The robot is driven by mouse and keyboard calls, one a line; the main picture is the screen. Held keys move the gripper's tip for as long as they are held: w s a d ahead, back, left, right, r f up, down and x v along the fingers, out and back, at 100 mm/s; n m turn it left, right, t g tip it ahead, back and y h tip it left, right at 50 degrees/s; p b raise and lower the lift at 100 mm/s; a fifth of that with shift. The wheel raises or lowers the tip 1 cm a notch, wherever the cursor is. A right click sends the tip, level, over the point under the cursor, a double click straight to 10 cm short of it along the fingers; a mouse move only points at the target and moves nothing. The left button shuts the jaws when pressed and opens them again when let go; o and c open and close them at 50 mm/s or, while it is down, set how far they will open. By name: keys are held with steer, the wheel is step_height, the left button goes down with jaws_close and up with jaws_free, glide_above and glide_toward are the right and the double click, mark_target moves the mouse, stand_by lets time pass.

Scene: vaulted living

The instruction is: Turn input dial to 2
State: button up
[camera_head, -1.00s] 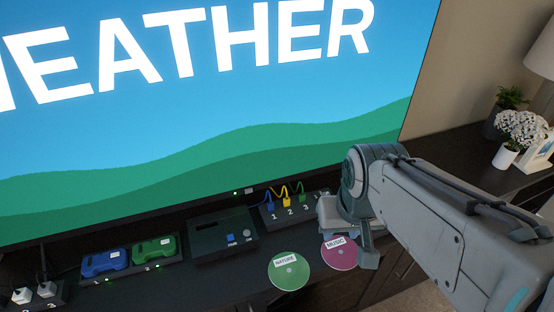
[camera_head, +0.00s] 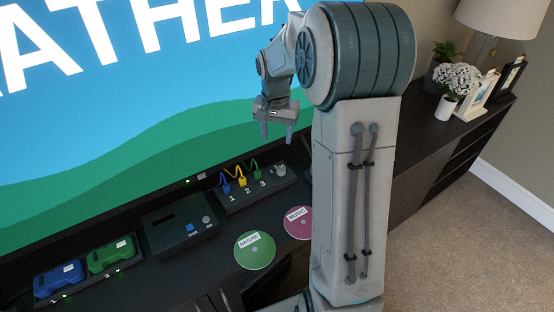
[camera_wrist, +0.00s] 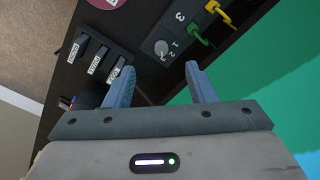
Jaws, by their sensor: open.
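The input box (camera_head: 236,199) is a black switch box on the console, with blue, yellow and green cables at numbers 1, 2 and 3. Its grey round dial (camera_head: 280,170) sits at the right end. The dial also shows in the wrist view (camera_wrist: 161,47), beside small numbers 1, 2 and 3. I cannot tell clearly which number it points to. My gripper (camera_head: 277,136) is open and empty, pointing down above the dial and apart from it. In the wrist view its fingertips (camera_wrist: 160,76) are spread, with the dial beyond the gap between them.
Blue (camera_head: 60,279) and green (camera_head: 110,254) cartridges lie farther left. A green disc (camera_head: 254,251) and a pink disc (camera_head: 298,223) lie in front. The television (camera_head: 130,110) rises behind. Labelled black cases (camera_wrist: 97,62) stand near the dial.

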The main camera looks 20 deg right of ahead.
steer(key=m, duration=0.2)
glide_above(281, 168)
step_height(281, 168, down, 4)
step_height(281, 168, down, 14)
steer(key=shift+f, duration=0.25)
steer(key=c, duration=1)
